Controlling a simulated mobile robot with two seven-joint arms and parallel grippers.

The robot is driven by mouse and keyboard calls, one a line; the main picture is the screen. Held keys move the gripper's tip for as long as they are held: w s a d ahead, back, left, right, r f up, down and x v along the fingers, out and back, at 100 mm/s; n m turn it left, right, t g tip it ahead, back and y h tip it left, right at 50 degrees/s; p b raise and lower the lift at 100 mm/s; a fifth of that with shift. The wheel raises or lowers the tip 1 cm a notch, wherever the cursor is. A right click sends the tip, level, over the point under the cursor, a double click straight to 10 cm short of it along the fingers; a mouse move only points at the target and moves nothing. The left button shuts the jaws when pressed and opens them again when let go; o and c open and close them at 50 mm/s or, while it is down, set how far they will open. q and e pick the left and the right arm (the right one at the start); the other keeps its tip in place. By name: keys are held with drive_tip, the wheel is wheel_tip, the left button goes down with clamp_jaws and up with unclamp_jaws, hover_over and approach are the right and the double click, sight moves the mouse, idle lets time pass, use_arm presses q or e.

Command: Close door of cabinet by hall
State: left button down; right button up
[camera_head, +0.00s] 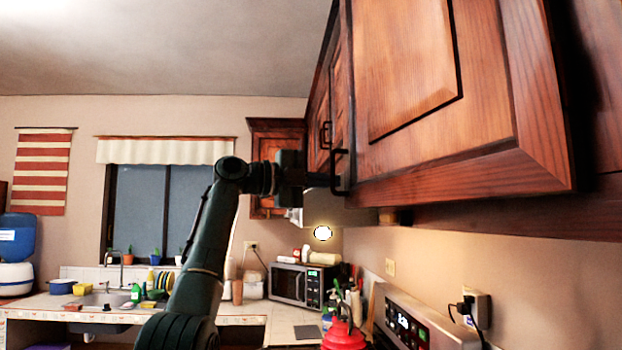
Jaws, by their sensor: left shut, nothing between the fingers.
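A wooden wall cabinet door (420,120) with a raised panel fills the upper right of the head view. It appears to stand out from the cabinet row behind it, but I cannot tell its exact angle. My left arm rises from the bottom of the view, and my left gripper (338,172) is at the door's lower left edge. The gripper is shut with nothing held. It overlaps the dark handle area in the picture; I cannot tell whether it touches the door. My right gripper is not in view.
More wooden cabinets (272,135) hang further back. Below are a microwave (300,286), a red kettle (343,332) and a stove panel (405,322). A sink counter (50,302) with several small items runs along the left. The air left of my arm is clear.

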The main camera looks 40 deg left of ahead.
use_arm(q)
drive_tip(key=shift+x, duration=2.7)
drive_tip(key=shift+s, duration=0.15)
drive_tip(key=b+v, duration=0.3)
drive_tip(key=v, duration=1)
drive_tip(key=shift+s+r, duration=0.1)
